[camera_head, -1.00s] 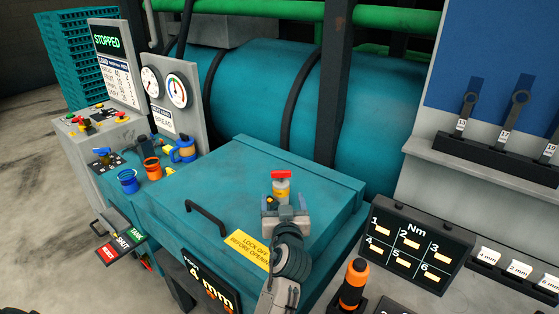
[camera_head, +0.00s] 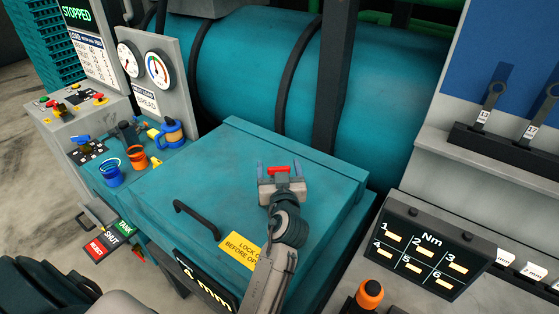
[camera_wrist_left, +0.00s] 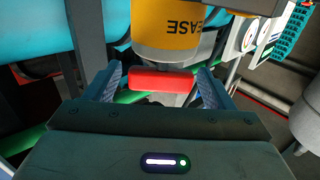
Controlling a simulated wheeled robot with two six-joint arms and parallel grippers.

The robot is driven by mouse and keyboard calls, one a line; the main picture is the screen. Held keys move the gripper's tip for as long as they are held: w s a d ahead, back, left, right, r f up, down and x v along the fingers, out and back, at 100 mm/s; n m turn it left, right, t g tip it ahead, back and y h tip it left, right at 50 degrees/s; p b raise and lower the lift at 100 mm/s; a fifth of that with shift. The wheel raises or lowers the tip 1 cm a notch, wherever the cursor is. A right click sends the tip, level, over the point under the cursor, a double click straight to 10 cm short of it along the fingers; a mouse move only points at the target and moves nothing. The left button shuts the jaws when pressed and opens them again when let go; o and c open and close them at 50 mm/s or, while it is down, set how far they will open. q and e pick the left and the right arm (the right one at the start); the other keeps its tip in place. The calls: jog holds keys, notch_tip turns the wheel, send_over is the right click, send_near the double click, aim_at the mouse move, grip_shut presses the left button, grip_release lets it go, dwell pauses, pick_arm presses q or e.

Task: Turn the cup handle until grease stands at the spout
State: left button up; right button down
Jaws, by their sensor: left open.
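My left gripper (camera_head: 281,167) is at the handle and hides the cup's body there. In the left wrist view, the yellow cup body (camera_wrist_left: 175,30) with part of the word "GREASE" fills the top middle. The red handle (camera_wrist_left: 161,79) lies between the two blue fingers of my left gripper (camera_wrist_left: 160,72), which is open with a visible gap on each side. I cannot make out the spout or any grease. My right gripper is not in view.
The teal housing lid (camera_head: 215,165) has a black bar handle (camera_head: 195,222) and a yellow lock-off label (camera_head: 240,250). A torque panel (camera_head: 425,245) and an orange-topped tool (camera_head: 369,294) stand at right.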

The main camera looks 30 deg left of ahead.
pick_arm(q)
jog(key=shift+s, duration=0.1)
jog(key=shift+c, duration=0.7)
jog(key=c, duration=0.7)
jog(key=shift+c, duration=0.8)
jog(key=shift+r+m+t+h+p, duration=0.1)
jog(key=shift+m+t+h+p, duration=0.3)
jog(key=shift+h, duration=0.1)
jog(key=shift+m+t+h+p, duration=0.4)
jog(key=shift+m+h+p, duration=0.3)
jog(key=shift+h, duration=0.2)
jog(key=shift+b, duration=0.3)
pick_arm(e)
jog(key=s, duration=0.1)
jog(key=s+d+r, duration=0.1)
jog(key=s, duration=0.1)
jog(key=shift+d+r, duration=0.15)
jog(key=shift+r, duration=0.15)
